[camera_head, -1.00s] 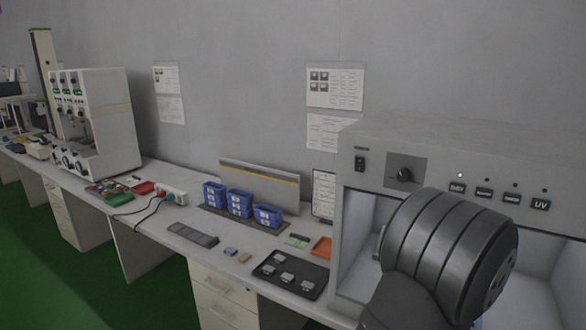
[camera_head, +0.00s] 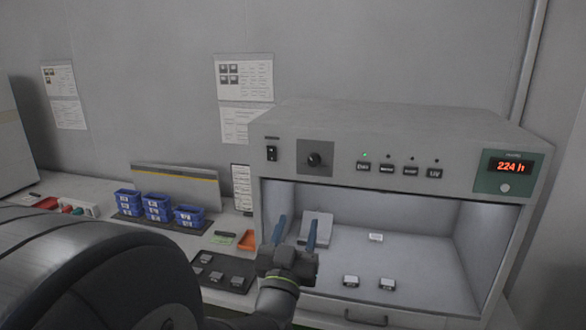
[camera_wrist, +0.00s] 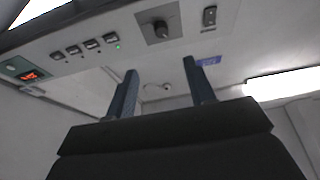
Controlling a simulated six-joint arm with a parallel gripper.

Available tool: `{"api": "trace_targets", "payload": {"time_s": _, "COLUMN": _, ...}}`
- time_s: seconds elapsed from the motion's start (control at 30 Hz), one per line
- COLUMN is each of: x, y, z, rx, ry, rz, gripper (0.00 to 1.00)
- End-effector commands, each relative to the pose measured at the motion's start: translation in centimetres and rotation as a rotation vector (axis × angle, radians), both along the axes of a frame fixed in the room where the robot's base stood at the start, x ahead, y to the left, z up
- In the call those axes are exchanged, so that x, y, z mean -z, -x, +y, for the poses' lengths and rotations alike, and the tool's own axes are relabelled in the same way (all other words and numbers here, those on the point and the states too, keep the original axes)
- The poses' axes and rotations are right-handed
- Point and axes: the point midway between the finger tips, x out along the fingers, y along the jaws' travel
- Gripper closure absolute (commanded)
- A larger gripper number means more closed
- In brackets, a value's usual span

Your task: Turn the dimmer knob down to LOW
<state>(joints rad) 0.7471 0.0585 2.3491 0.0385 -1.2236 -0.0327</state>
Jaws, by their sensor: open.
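The dimmer knob (camera_head: 313,159) is a black round knob on a dark square plate, on the upper front panel of a grey light cabinet (camera_head: 420,125). It also shows at the top of the wrist view (camera_wrist: 161,30). My gripper (camera_head: 295,232) is in front of the cabinet opening, below the knob and apart from it. Its two blue fingers point up and stand wide apart with nothing between them. In the wrist view the fingers (camera_wrist: 160,88) rise toward the panel, below the knob. The knob's markings are too small to read.
A rocker switch (camera_head: 271,153) sits left of the knob, and several labelled buttons (camera_head: 398,170) sit right of it. A red display (camera_head: 510,167) is at the far right. Small modules (camera_head: 387,284) lie inside the cabinet. Blue bins (camera_head: 158,207) and a black tray (camera_head: 224,273) stand left.

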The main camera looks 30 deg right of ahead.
Motion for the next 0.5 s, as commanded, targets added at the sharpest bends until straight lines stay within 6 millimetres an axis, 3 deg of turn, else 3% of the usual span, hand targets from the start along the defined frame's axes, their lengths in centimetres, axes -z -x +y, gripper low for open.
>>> {"api": "trace_targets", "payload": {"time_s": 0.17, "x": -0.7, "y": -0.5, "z": -0.2, "rx": -0.004, "ry": 0.001, "rz": -0.01, "gripper": 0.51}}
{"api": "trace_targets", "payload": {"time_s": 0.5, "x": -3.2, "y": -4.9, "z": -4.6, "rx": -0.003, "ry": 0.001, "rz": -0.009, "gripper": 0.51}}
